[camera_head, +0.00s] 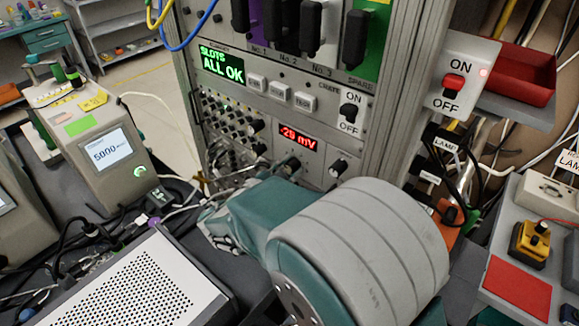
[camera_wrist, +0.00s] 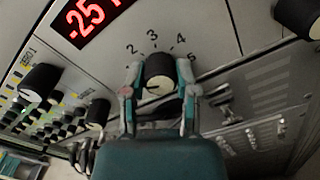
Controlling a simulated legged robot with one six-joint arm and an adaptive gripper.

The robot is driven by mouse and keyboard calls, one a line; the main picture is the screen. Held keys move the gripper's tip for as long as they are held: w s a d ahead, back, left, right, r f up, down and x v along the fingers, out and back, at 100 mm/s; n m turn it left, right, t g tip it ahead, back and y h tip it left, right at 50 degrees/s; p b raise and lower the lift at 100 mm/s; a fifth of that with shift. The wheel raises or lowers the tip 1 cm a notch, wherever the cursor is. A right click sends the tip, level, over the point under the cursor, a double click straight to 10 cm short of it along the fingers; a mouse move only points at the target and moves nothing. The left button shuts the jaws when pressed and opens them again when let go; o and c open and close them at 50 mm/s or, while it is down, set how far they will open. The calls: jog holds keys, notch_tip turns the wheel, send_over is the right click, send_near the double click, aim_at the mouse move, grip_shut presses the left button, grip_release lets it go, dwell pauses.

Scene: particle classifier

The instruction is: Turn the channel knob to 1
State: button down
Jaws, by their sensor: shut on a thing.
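The channel knob (camera_wrist: 158,72) is a black knob with a light face, low on the grey panel in the wrist view. The digits 2, 3, 4 and 5 show around its upper side; no 1 can be made out. A small pale mark shows on its face, but I cannot tell surely which digit it points to. My gripper (camera_wrist: 160,80) has its two teal fingers on either side of the knob, shut on it. In the head view my arm covers most of the area around the knob.
A red millivolt display (camera_head: 299,138) sits above the knob. Other black knobs stand close by at left (camera_wrist: 40,82) and at right (camera_wrist: 298,15). A perforated grey box (camera_head: 150,285) and loose cables lie in front of the rack.

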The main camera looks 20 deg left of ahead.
jog(key=shift+c, duration=1.8)
grip_release()
jog(key=shift+a, duration=0.15)
jog(key=v, duration=1.2)
jog(key=shift+f, duration=0.1)
